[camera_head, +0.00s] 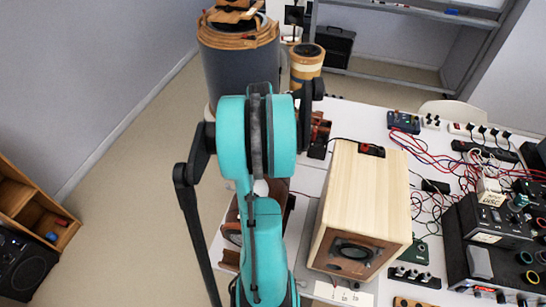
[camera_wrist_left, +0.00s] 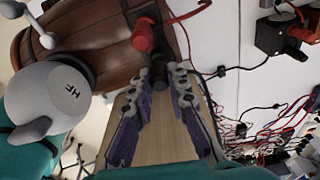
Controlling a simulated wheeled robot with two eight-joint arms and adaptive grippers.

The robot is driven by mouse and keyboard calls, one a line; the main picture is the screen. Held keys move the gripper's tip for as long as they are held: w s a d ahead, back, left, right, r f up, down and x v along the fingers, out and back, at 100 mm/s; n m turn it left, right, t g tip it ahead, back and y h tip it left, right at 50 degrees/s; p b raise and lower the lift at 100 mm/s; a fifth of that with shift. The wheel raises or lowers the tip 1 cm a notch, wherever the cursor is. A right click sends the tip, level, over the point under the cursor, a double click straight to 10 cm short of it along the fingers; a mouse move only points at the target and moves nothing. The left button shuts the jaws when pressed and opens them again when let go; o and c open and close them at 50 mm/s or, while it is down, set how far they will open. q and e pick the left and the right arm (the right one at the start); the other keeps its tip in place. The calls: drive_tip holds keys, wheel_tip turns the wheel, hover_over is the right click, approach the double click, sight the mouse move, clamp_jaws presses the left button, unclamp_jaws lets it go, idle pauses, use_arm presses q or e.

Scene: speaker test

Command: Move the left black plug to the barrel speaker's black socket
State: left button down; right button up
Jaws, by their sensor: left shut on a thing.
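In the left wrist view, my left gripper (camera_wrist_left: 162,84) is shut on a black plug (camera_wrist_left: 159,71) between its fingertips. The plug's far end points at a brown wooden curved body (camera_wrist_left: 95,38), which looks like the barrel speaker. A red plug or socket (camera_wrist_left: 143,36) is on this body, just beyond the black plug. I cannot tell whether the black plug touches the black socket, which is hidden behind it. In the head view, my teal arm covers the gripper and most of the brown body (camera_head: 233,222). My right gripper is not in view.
A light wooden box speaker (camera_head: 368,195) stands on the white table right of my arm. Red and black cables (camera_head: 440,160) and black devices (camera_head: 500,225) crowd the table's right. A large dark cylinder (camera_head: 225,75) and a small barrel (camera_head: 306,62) stand behind.

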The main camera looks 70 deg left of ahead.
use_arm(q)
drive_tip(key=shift+f+b, duration=0.4)
drive_tip(key=shift+f, duration=0.15)
drive_tip(key=c, duration=1.4)
unclamp_jaws()
drive_tip(key=shift+r, duration=0.1)
drive_tip(key=shift+r+p, duration=2.8)
drive_tip(key=shift+r, duration=0.85)
